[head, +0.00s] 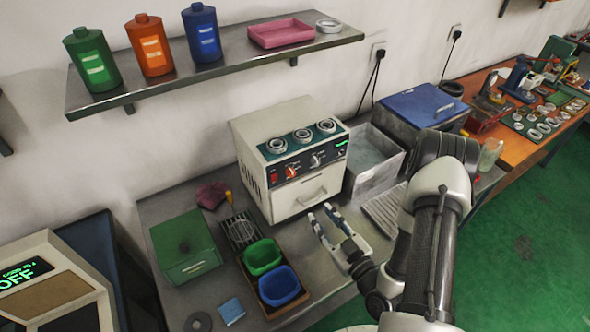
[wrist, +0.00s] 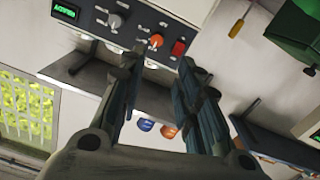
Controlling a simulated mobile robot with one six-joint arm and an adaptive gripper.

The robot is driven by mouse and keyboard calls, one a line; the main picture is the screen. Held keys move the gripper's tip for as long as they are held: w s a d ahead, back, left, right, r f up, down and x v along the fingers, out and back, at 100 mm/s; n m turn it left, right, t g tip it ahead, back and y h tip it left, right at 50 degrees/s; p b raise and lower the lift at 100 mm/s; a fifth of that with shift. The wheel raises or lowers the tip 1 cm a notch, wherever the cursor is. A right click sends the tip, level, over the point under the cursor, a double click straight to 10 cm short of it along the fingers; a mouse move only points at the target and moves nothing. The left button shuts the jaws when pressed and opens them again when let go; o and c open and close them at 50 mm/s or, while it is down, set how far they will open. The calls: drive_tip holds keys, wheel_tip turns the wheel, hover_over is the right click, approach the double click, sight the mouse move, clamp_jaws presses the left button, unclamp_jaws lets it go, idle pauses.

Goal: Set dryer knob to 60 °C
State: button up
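The dryer (head: 300,203) is a white box on the bench with a dark control panel on its upper front. The panel has an orange knob (head: 291,172), a grey knob (head: 316,160), a red switch (head: 274,177) and a small green display (head: 341,144). The wrist view shows the orange knob (wrist: 155,41), grey knob (wrist: 115,21), red switch (wrist: 179,47) and display (wrist: 66,11). My gripper (head: 320,212) is open and empty before the dryer, apart from the knobs. In the wrist view its fingertips (wrist: 160,60) flank the orange knob's direction. The dial markings are too small to read.
Several bearing rings (head: 302,135) sit on the dryer top. A green box (head: 184,247), green bin (head: 262,256) and blue bin (head: 279,285) stand to the left. A metal basin (head: 373,178) stands right of the dryer. A shelf (head: 215,69) hangs above.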

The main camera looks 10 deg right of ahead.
approach(292, 175)
drive_tip(key=shift+t, duration=0.3)
drive_tip(key=x, duration=0.9)
drive_tip(key=shift+f, duration=0.4)
drive_tip(key=shift+c, duration=0.2)
clamp_jaws()
